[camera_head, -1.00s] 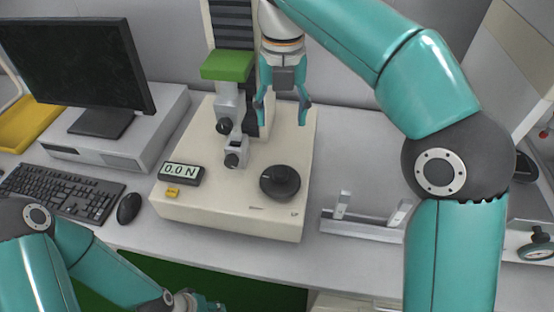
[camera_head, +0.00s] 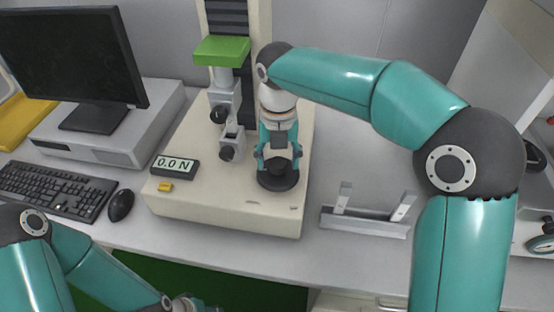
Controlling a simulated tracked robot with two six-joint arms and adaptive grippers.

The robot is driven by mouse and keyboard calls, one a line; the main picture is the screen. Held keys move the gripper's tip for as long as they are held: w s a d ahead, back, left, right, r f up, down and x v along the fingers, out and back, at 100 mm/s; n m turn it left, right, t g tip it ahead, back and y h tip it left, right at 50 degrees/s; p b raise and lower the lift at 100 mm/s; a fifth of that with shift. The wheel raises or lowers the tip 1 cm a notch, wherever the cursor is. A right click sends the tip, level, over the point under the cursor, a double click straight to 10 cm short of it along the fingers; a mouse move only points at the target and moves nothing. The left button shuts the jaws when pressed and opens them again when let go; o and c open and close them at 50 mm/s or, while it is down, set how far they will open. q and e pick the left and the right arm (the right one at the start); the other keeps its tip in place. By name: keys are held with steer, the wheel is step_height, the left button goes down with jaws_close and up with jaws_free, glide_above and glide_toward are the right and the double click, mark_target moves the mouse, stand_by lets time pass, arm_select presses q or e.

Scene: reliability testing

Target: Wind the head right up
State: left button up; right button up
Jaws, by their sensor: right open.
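The test stand is cream, with a base (camera_head: 215,213), a dark upright column and a green head (camera_head: 222,51). Grey grips (camera_head: 229,105) hang below the head. A round black knob (camera_head: 279,181) sits on the right of the base top. My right gripper (camera_head: 279,166) points down over the knob, its open fingers at either side of the knob's upper part. I cannot tell whether they touch it. A display (camera_head: 175,166) on the base reads 0.0 N. My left gripper (camera_head: 192,303) is at the bottom edge, partly cut off, and its jaws are unclear.
A small yellow button (camera_head: 165,187) sits in front of the display. A monitor (camera_head: 72,55), keyboard (camera_head: 48,188) and mouse (camera_head: 121,205) stand on the left. A metal bracket (camera_head: 365,222) with two uprights lies right of the base. A dial gauge (camera_head: 541,243) is at the right edge.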

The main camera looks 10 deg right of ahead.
steer(key=c, duration=1)
steer(key=shift+a, duration=0.15)
steer(key=shift+c, duration=0.7)
